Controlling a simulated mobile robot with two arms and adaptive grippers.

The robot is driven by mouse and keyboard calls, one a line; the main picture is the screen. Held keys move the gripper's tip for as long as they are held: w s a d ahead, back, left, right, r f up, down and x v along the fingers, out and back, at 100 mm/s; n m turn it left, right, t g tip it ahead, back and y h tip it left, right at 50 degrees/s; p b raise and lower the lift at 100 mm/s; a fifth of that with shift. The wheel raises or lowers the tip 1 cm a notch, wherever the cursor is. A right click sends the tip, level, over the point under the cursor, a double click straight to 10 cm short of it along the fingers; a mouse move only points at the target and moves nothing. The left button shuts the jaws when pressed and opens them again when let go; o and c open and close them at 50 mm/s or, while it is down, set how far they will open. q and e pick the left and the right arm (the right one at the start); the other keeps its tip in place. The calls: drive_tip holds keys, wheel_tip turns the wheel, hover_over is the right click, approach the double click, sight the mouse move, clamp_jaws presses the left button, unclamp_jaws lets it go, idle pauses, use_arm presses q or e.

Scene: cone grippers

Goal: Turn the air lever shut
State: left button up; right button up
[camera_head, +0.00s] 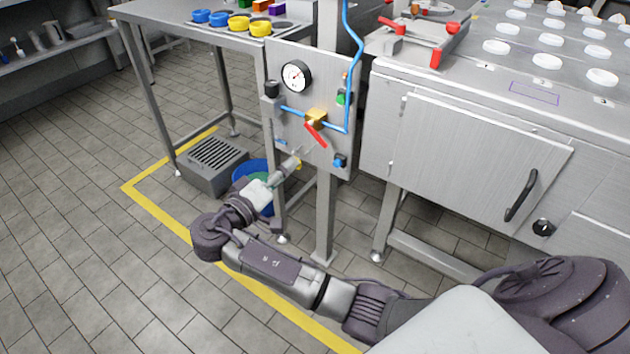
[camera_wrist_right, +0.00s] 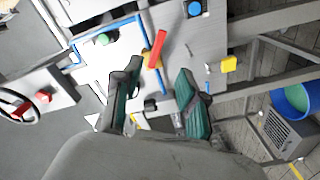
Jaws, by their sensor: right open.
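The air lever (camera_head: 316,134) is a red handle on a brass-yellow valve (camera_head: 316,116) in a blue air line, on an upright grey panel (camera_head: 285,118). In the head view it slants down to the right, at an angle to the pipe. My right gripper (camera_head: 292,163) is low and left of the lever, in front of the panel. In the right wrist view my right gripper (camera_wrist_right: 158,90) is open and empty, its dark fingers apart. The red lever (camera_wrist_right: 154,50) shows beyond the fingertips, in the gap between them; I see no contact. My left gripper is out of view.
A pressure gauge (camera_head: 296,76) sits above the valve, and a green button (camera_head: 343,98) is to its right. A steel cabinet (camera_head: 470,150) stands close on the right. A blue bucket (camera_head: 250,171) and a grey slotted box (camera_head: 213,163) are on the floor below.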

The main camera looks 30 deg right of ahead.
approach(320, 141)
drive_tip(key=x, duration=0.3)
drive_tip(key=shift+m, duration=0.3)
drive_tip(key=b+x, duration=0.1)
drive_tip(key=x, duration=0.5)
drive_tip(key=shift+f, duration=0.1)
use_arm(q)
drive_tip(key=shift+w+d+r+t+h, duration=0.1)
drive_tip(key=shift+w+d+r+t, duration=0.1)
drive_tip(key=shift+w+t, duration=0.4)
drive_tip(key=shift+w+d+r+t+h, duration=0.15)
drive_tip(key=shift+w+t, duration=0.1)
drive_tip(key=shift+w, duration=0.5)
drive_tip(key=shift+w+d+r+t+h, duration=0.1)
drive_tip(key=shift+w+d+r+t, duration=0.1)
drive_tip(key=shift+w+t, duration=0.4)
use_arm(e)
drive_tip(key=shift+w+d, duration=0.35)
drive_tip(key=shift+d, duration=0.25)
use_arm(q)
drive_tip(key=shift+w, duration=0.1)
use_arm(e)
drive_tip(key=shift+c, duration=0.4)
clamp_jaws()
